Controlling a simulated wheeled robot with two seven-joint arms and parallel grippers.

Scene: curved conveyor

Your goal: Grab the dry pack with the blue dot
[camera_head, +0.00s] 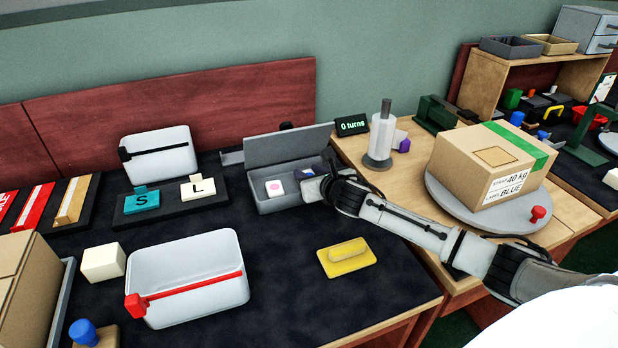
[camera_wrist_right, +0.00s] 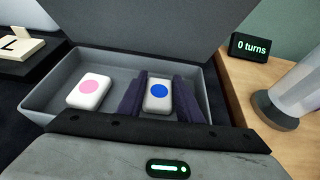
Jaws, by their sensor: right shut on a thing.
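An open grey box (camera_head: 289,203) with its lid raised stands at the back of the dark table; it also shows in the right wrist view (camera_wrist_right: 40,105). In it, the white pack with the blue dot (camera_wrist_right: 158,106) lies on the right, between the two dark fingers of my right gripper (camera_wrist_right: 159,88). The right gripper is shut on this pack, inside the box. The white pack with the pink dot (camera_wrist_right: 88,92) lies apart on the left of the same box; it also shows in the head view (camera_head: 275,188). My left gripper is not in view.
The box's raised lid (camera_head: 290,142) stands behind the packs. To the right are a grey post (camera_head: 380,140) and a carton (camera_head: 470,168) on a round turntable.

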